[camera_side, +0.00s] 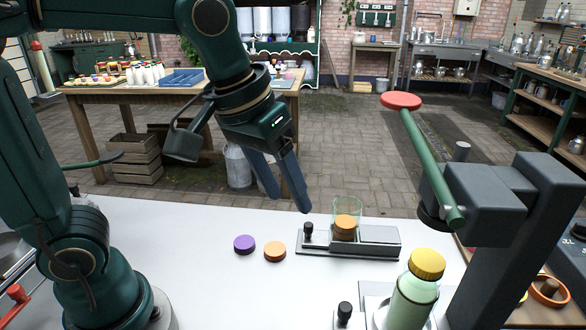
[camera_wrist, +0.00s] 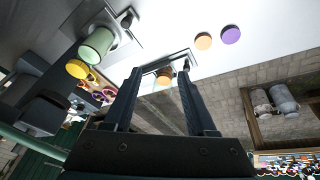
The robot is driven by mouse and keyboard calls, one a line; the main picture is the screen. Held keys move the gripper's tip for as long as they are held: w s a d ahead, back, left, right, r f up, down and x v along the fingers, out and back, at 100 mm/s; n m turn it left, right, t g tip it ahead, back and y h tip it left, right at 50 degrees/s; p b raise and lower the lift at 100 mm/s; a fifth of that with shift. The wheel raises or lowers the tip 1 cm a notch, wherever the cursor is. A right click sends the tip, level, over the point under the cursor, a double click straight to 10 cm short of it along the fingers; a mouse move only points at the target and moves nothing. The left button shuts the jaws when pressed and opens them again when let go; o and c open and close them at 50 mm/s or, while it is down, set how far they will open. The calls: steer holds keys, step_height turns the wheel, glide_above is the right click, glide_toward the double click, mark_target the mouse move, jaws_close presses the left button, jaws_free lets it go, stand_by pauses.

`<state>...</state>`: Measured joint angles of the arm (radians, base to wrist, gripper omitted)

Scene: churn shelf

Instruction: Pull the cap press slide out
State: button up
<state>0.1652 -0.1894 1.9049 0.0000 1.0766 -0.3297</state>
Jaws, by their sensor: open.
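The dark grey cap press (camera_side: 490,210) stands at the right, its green lever (camera_side: 428,160) raised and topped by a red knob. Under it, a pale plate with a black knob (camera_side: 344,310) bears a green bottle (camera_side: 412,300) with a yellow cap (camera_side: 427,264). The bottle also shows in the wrist view (camera_wrist: 98,43), near the black knob (camera_wrist: 127,18). Behind it, a grey slide unit (camera_side: 378,238) has its own black knob (camera_side: 308,229) and a clear tube around an orange cap (camera_side: 345,222). My gripper (camera_side: 290,203) is open and empty, above and left of this unit.
A purple cap (camera_side: 244,244) and a loose orange cap (camera_side: 275,251) lie on the white table (camera_side: 190,235), left of the slide unit. The table front is clear. A wooden bench (camera_side: 110,95) with bottles and a blue tray stands behind.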

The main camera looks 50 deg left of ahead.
steer(key=w+d+f+g, duration=0.1)
steer(key=w+d+f, duration=0.1)
steer(key=w+d, duration=0.1)
steer(key=m+g, duration=0.1)
steer(key=g, duration=0.1)
glide_above(346, 306)
steer(key=w+a, duration=0.1)
steer(key=a, duration=0.1)
step_height(346, 306, down, 5)
steer(key=shift+m+g+y, duration=0.3)
steer(key=shift+m+g, duration=0.1)
steer(key=shift+g, duration=0.1)
steer(key=f, duration=0.2)
steer(key=d+f, duration=0.1)
steer(key=f, duration=0.2)
steer(key=s+d+f, duration=0.1)
steer(key=f, duration=0.1)
steer(key=shift+f, duration=1.05)
jaws_close()
